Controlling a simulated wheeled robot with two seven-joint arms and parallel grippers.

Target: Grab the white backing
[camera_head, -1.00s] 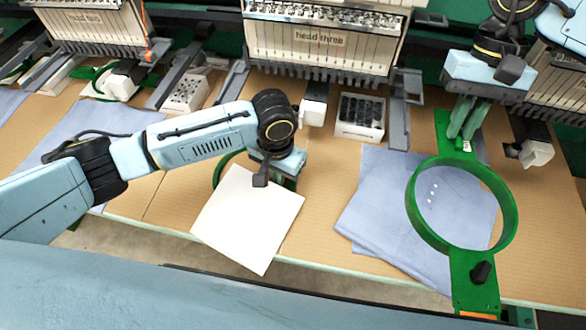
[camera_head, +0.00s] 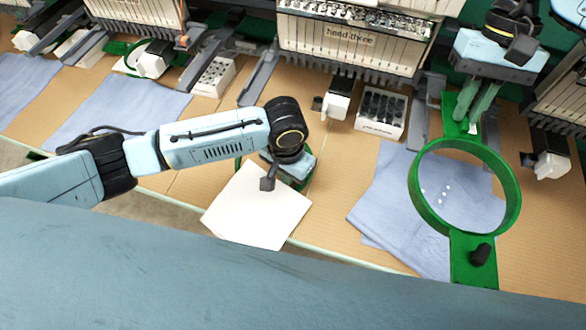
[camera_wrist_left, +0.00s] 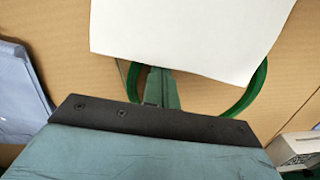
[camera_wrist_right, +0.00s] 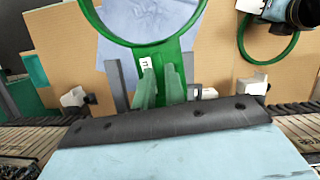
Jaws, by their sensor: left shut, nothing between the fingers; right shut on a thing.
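The white backing (camera_head: 256,210) is a flat pale sheet near the table's front edge, with its front corner reaching past the edge. It lies over part of a green ring (camera_wrist_left: 252,92). My left gripper (camera_head: 282,183) is at the sheet's back edge; in the left wrist view its fingers (camera_wrist_left: 160,85) are together and empty, their tips meeting the backing (camera_wrist_left: 190,35). Whether the tips are under the sheet is unclear. My right gripper (camera_head: 474,115) is shut on the upper tab of a green hoop (camera_head: 464,265), holding it above blue cloth.
Blue cloths (camera_head: 385,215) lie below the green hoop, and another (camera_head: 120,112) lies left. Embroidery machine heads (camera_head: 360,45) stand along the back. A white box with dark bobbins (camera_head: 380,128) sits behind the backing. Brown table (camera_head: 325,190) is bare between backing and cloths.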

